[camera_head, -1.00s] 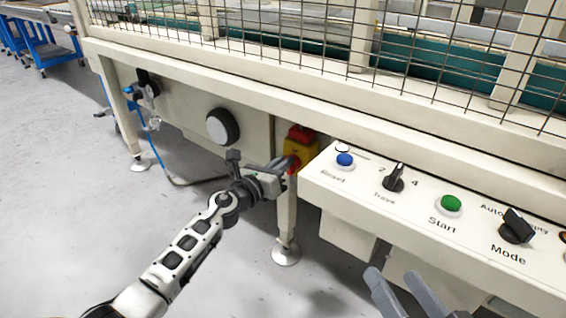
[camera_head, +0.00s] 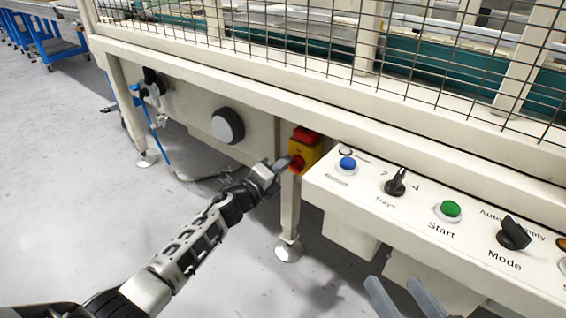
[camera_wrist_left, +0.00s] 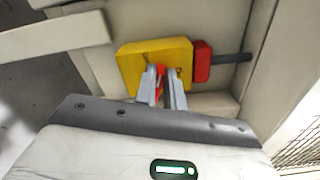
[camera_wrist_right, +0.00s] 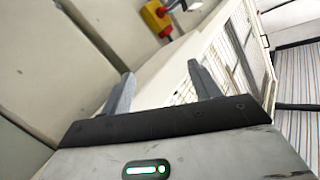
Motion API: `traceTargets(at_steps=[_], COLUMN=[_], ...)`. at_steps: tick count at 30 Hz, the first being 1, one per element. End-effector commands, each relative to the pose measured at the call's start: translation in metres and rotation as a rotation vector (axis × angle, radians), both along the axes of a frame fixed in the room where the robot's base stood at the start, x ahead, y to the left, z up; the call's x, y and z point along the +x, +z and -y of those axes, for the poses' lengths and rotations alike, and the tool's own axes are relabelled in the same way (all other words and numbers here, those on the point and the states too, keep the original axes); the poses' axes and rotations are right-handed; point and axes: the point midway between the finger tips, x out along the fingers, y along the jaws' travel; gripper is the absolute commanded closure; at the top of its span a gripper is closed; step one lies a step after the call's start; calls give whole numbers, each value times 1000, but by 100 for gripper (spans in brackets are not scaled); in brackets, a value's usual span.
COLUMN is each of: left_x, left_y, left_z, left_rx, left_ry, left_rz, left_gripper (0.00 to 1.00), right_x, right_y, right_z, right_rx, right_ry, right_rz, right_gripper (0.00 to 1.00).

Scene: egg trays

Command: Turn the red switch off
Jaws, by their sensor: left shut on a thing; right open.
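The red switch (camera_head: 297,164) is a knob on a yellow box (camera_head: 304,150) fixed to the machine frame, left of the control panel. My left gripper (camera_head: 283,165) is at the front of the box. In the left wrist view, its fingers (camera_wrist_left: 164,88) are shut on the red switch (camera_wrist_left: 160,80), which shows between them against the yellow face (camera_wrist_left: 130,68). The fingers hide part of the knob. My right gripper (camera_head: 395,300) is open and empty at the bottom of the head view, below the panel; its two spread fingers show in the right wrist view (camera_wrist_right: 160,90).
The control panel (camera_head: 420,215) stands close to the right of the switch, with blue and green buttons and black knobs. A red block (camera_head: 306,135) sits on top of the yellow box. Open floor lies below.

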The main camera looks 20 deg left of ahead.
Motion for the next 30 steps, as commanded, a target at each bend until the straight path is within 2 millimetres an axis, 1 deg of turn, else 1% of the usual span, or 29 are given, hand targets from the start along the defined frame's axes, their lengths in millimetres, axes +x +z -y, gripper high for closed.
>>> traceTargets(at_steps=[6, 15, 21, 30], left_x=[0, 0, 0, 0], left_y=[-4, -7, -8, -9], left_z=[-1, -1, -1, -1], left_rx=[-163, -306, -346, -356], left_ry=[0, 0, 0, 0], left_rz=[-61, -113, -128, -132], left_gripper=[100, 100, 100, 100], right_x=[-2, -2, -1, -1], right_y=[-6, -4, -5, -5], right_z=[1, 2, 3, 3], right_rx=[-33, -52, -59, -61], right_ry=[0, -2, -3, -3], right_rz=[-16, -13, -13, -13], right_gripper=[38, 38, 38, 38])
